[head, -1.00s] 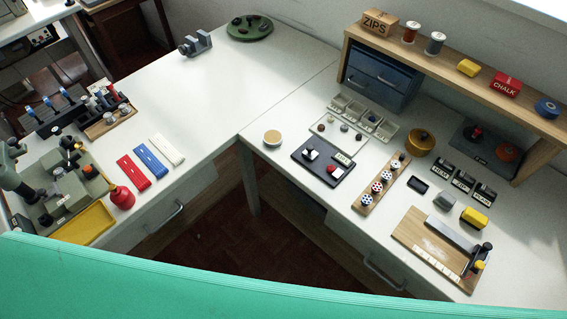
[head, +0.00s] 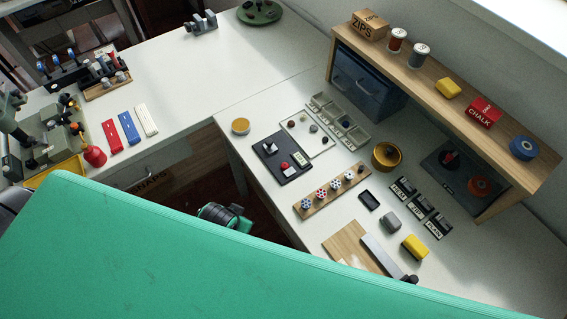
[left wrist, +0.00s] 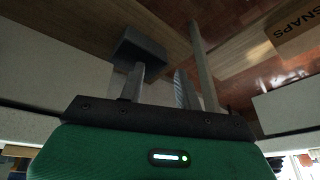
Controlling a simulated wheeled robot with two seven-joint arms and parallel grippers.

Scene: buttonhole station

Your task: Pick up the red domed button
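A small red button (head: 284,166) sits on a black board (head: 268,150) on the right-hand table in the head view. A dark and green arm part of mine shows in the gap between the tables in the head view. My right gripper is not in view.
A strip with several patterned buttons (head: 331,190), a parts card (head: 308,134) and a round tin (head: 241,126) surround the board. A wooden shelf (head: 440,100) stands behind. A SNAPS box (left wrist: 294,28) is below table height. The left table's middle is clear.

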